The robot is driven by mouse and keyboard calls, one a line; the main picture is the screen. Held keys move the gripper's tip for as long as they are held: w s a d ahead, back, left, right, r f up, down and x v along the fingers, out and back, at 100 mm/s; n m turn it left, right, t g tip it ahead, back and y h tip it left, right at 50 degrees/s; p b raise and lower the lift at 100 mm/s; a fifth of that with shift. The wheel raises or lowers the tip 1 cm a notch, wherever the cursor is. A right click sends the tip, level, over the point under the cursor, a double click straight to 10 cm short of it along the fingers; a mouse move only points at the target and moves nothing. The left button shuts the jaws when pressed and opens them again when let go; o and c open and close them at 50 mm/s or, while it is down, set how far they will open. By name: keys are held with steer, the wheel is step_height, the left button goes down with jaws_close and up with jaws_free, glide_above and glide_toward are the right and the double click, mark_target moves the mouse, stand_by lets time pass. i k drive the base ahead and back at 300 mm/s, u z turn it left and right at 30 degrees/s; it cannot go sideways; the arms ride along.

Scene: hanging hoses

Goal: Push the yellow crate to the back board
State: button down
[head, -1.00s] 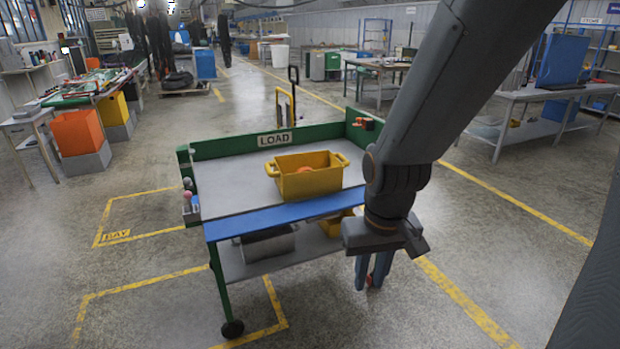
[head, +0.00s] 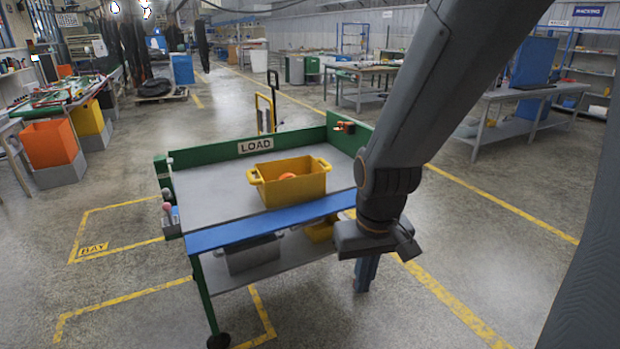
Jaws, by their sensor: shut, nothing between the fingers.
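The yellow crate (head: 290,187) stands upright on the grey top of the green cart (head: 210,203), with something orange inside it. The back board (head: 225,151) is the green upright edge with the LOAD sign, behind the crate. A strip of grey top shows between the crate and the board. My gripper (head: 363,280) hangs pointing down off the front right of the cart, in front of the blue front strip (head: 270,229). It is shut and holds nothing. It is apart from the crate.
A lower shelf (head: 285,270) carries a grey bin (head: 248,255) and another yellow bin (head: 321,230). An orange clamp-like thing (head: 344,127) sits on the right side board. Small items stand at the cart's left edge.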

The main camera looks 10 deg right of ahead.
mark_target(309, 183)
steer(key=z, duration=0.65)
steer(key=i, duration=0.7)
steer(key=z, duration=0.8)
steer(key=i, duration=1.4)
steer(key=u, duration=1.1)
steer(key=i, duration=0.65)
steer(key=u, duration=0.65)
